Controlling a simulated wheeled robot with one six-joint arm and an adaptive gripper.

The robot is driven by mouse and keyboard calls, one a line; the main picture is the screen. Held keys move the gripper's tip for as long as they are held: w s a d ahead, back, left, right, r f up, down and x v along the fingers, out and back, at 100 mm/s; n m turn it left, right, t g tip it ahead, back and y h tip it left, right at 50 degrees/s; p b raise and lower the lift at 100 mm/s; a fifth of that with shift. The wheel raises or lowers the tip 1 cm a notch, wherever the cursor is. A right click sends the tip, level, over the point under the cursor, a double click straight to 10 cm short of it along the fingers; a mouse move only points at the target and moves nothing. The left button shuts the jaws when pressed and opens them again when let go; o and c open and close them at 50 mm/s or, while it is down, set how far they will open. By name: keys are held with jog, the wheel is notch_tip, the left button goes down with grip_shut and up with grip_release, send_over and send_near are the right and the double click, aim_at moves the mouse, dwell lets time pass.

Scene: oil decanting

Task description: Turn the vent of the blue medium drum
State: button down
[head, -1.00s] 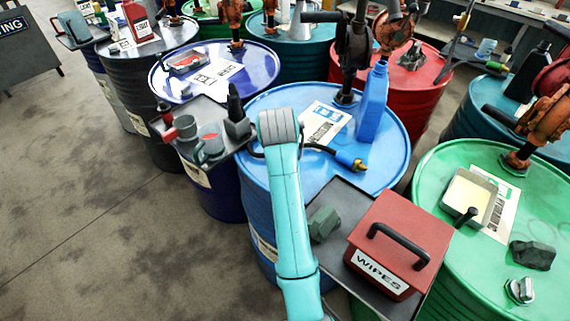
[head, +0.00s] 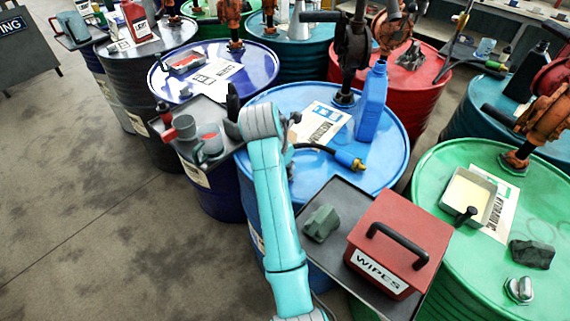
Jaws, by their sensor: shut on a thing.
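The medium-blue drum (head: 388,140) stands in the middle, partly covered by my teal arm. Its top holds a white label sheet, a blue bottle (head: 371,103), a dark hose with a brass and blue end (head: 349,161) and a dark hand pump (head: 351,58). My arm rises from the bottom and bends at a grey joint over the drum's left edge. My gripper cannot be made out behind the arm. The vent cannot be made out either; the left part of the drum top is hidden by the arm.
A tray with a red WIPES box (head: 400,245) and a grey-green lump (head: 321,223) sits at the drum's front right. Another tray with cups (head: 186,128) is at its left. A green drum (head: 435,190) stands right, a dark blue drum (head: 262,66) behind left.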

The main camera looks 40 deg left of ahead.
jog(key=c, duration=1.1)
grip_release()
